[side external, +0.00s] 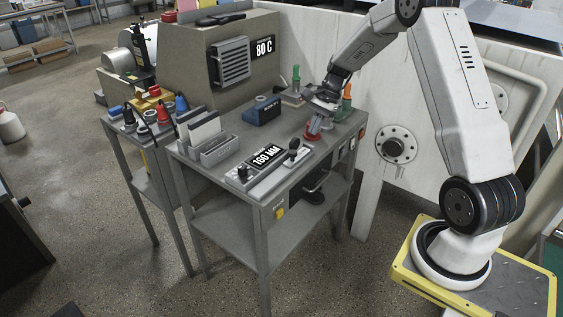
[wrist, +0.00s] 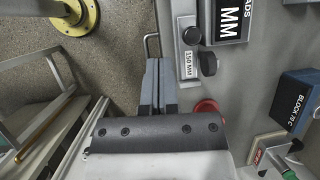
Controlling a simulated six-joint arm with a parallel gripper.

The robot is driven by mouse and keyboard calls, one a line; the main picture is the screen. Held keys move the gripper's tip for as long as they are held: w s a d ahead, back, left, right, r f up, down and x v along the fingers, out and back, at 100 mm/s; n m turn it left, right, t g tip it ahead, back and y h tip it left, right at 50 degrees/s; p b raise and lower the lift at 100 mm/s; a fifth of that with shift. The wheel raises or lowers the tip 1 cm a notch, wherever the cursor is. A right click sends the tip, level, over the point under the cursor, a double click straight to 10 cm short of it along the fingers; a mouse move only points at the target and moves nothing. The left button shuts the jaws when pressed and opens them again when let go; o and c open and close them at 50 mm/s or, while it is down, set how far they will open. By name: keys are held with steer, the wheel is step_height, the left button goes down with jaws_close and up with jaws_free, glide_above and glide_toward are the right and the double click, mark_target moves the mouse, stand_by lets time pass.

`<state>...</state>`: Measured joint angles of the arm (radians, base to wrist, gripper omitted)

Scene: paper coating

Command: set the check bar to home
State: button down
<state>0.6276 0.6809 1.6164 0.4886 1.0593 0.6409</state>
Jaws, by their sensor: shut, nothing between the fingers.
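A pale bar (side external: 270,178) lies along the front of the grey bench beside the black "160 MM" sign (side external: 263,156). I take this to be the check bar; no home mark is legible. My gripper (side external: 315,128) is over the bench's right part, close to a red round piece (side external: 312,137). In the wrist view its fingers (wrist: 158,64) are together and empty, left of the label.
A blue block (side external: 262,109) lies farther back on the bench; it also shows in the wrist view (wrist: 297,92). White panels in a holder (side external: 219,148) stand at the left. Green and orange-handled tools stand at the back right. An "80 C" machine (side external: 232,60) is behind.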

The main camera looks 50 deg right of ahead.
steer(key=d+f+m+t+y, duration=0.1)
steer(key=d+m, duration=0.4)
steer(key=d, duration=0.6)
steer(key=shift+s+m+t+y, duration=0.15)
steer(key=shift+m+t+y, duration=0.15)
steer(key=shift+t+y, duration=0.4)
steer(key=shift+a, duration=0.1)
glide_above(307, 162)
steer(key=d, duration=0.2)
steer(key=f, duration=0.7)
steer(key=shift+s+f, duration=0.35)
steer(key=shift+f, duration=0.05)
steer(key=shift+w+a, duration=0.25)
steer(key=shift+a, duration=0.25)
steer(key=shift+w+a, duration=0.2)
steer(key=shift+a, duration=0.25)
steer(key=shift+w+a+f, duration=0.15)
steer(key=shift+w+a, duration=0.25)
steer(key=shift+a, duration=0.25)
steer(key=shift+a, duration=0.1)
steer(key=a, duration=1.5)
steer(key=shift+a, duration=0.25)
